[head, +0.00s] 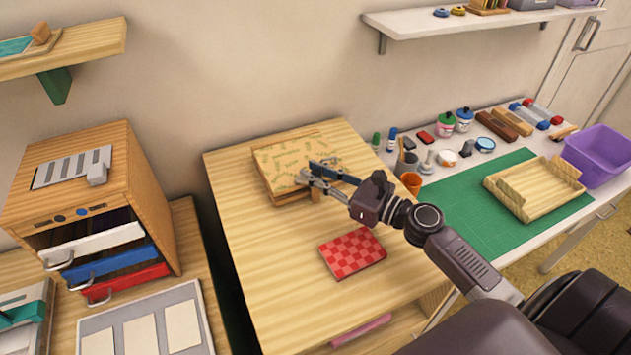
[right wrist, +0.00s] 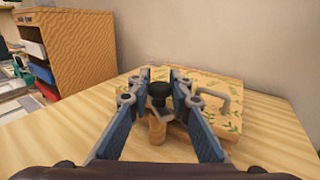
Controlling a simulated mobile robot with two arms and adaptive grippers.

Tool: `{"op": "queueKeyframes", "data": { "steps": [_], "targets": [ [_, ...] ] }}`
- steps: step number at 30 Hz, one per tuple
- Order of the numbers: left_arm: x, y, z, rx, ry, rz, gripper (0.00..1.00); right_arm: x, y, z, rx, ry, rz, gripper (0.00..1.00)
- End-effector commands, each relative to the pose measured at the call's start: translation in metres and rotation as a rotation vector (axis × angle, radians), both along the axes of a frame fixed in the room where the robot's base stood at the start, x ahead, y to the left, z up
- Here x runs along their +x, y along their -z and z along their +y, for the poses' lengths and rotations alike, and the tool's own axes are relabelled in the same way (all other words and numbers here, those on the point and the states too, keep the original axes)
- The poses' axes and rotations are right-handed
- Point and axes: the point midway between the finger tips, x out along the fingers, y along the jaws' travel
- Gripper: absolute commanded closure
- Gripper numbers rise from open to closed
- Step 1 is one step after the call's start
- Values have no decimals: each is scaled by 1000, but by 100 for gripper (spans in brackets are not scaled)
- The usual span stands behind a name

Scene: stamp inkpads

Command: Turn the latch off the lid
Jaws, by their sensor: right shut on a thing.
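A shallow wooden box with a leaf-patterned lid (head: 285,160) sits at the back of the light wood table. The lid also shows in the right wrist view (right wrist: 225,119), with a grey handle (right wrist: 228,97) on it. My right gripper (head: 318,172) is over the box's right front side. In the right wrist view its fingers (right wrist: 159,100) are on both sides of the latch, a wooden piece (right wrist: 157,131) with a black knob (right wrist: 159,90), and are shut on it. The fingers hide part of the latch and lid edge. My left gripper is not in view.
A red checkered pad (head: 352,253) lies on the table in front of the box. A wooden drawer cabinet (head: 150,190) stands left. At right, a green mat (head: 465,235) bears a wooden tray (head: 535,205), beside cups and bottles. The table's front left is clear.

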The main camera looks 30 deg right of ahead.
Motion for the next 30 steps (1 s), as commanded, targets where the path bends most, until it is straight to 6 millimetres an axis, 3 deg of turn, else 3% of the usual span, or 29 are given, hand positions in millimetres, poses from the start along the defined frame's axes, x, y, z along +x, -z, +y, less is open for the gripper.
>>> {"op": "queueKeyframes", "data": {
  "steps": [1, 12, 21, 30],
  "targets": [
    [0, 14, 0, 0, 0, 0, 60, 2, 6, -2, -4, -41, -3, 100],
    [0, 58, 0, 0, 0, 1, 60, 3, 3, -3, -2, -373, -6, 100],
    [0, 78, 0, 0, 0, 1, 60, 2, 1, -1, -1, -563, -5, 100],
    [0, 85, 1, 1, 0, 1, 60, 1, -1, 0, 2, -645, -4, 100]
  ]
}}
